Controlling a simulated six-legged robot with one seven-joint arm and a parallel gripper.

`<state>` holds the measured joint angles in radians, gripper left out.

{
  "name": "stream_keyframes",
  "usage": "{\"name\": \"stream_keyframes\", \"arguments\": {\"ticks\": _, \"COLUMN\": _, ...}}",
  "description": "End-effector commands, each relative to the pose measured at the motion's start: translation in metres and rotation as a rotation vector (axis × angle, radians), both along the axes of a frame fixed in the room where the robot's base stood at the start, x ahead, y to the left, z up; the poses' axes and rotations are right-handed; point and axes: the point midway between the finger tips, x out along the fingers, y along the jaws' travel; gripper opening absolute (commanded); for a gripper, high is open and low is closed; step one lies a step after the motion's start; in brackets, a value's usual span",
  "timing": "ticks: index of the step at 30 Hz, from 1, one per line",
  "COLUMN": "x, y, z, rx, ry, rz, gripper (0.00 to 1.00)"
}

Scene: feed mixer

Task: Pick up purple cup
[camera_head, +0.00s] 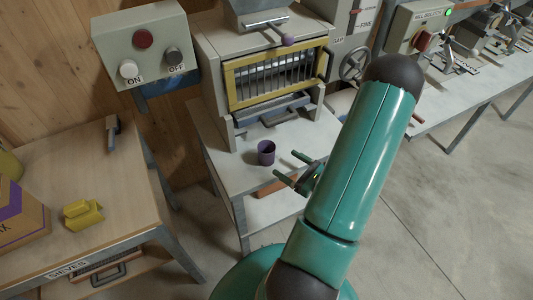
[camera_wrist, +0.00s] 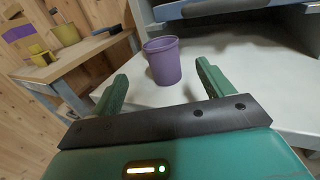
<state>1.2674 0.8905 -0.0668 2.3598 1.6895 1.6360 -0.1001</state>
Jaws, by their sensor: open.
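The purple cup (camera_head: 266,153) stands upright on the light grey table (camera_head: 228,176) in front of the mixer machine. In the wrist view the purple cup (camera_wrist: 163,60) stands ahead of my gripper, between the lines of its two fingers and just beyond their tips. My gripper (camera_head: 290,166) is open and empty, to the right of the cup and a little nearer in the head view. Its green fingers also show in the wrist view (camera_wrist: 160,72), spread wide to either side. No finger visibly touches the cup.
The machine (camera_head: 275,75) with a yellow-framed window rises behind the cup. A wooden table (camera_head: 120,190) at left holds a yellow object (camera_head: 83,214) and a box (camera_head: 18,215). An ON/OFF control box (camera_head: 143,45) hangs at upper left. Open floor (camera_head: 440,210) lies at right.

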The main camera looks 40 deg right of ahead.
Motion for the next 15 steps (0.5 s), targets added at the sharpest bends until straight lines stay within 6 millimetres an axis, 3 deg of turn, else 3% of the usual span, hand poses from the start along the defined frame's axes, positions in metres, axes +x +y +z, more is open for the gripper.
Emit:
{"name": "stream_keyframes", "arguments": {"ticks": 6, "x": 0.044, "y": 0.008, "z": 0.0, "rx": 0.0, "ry": 0.0, "rz": 0.007, "gripper": 0.8}}
{"name": "stream_keyframes", "arguments": {"ticks": 15, "x": 0.071, "y": 0.01, "z": -0.001, "rx": -0.001, "ry": 0.001, "rz": 0.005, "gripper": 0.8}}
